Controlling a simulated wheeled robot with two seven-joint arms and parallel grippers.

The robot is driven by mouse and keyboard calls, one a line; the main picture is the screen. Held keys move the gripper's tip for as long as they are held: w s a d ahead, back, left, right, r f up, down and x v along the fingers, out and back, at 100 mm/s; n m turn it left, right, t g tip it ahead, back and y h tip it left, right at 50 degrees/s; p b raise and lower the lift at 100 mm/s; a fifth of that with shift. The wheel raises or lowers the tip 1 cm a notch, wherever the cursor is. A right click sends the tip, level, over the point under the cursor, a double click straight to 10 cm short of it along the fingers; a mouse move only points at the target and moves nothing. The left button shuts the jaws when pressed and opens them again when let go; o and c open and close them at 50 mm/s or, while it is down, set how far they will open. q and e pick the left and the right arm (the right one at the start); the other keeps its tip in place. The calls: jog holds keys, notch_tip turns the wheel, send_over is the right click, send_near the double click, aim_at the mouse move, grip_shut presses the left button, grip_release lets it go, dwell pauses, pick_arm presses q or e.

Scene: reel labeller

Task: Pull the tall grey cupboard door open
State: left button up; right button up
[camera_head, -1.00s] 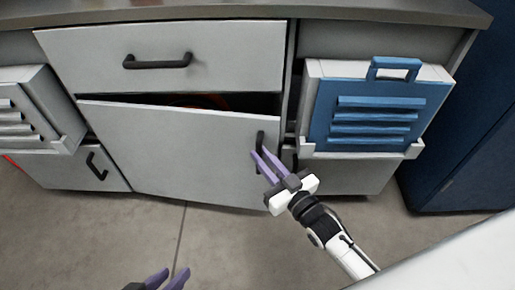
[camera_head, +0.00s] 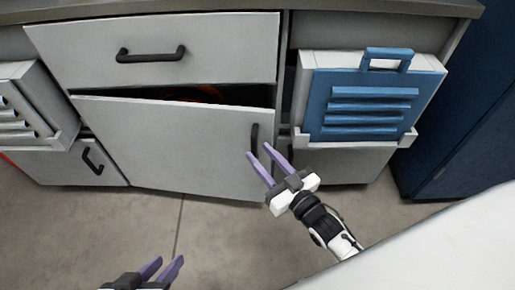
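The grey cupboard door (camera_head: 175,150) is below a drawer and stands ajar. A dark gap shows along its top edge, with something reddish inside. Its dark upright handle (camera_head: 254,136) is near the door's right edge. My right gripper (camera_head: 258,150) is open in front of the handle, its purple fingers spread and pointing up at the handle's lower end. I cannot tell whether a finger touches the handle. My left gripper (camera_head: 164,264) is at the bottom edge, open and empty, away from the door and partly cut off.
A shut drawer (camera_head: 205,50) with a dark handle is above the door. A blue louvred panel (camera_head: 360,105) on a box juts out to the right, and a pale louvred box (camera_head: 25,105) to the left. A dark blue cabinet (camera_head: 455,130) stands far right. The floor in front is clear.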

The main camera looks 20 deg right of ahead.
pick_arm(q)
jog(key=shift+s+a+r+n+t+p, duration=0.15)
jog(key=shift+s+a+n+t+p, duration=0.3)
jog(key=shift+a+p, duration=0.3)
pick_arm(e)
jog(key=v, duration=0.7)
jog(key=shift+s, duration=0.4)
pick_arm(q)
jog(key=shift+d, duration=0.1)
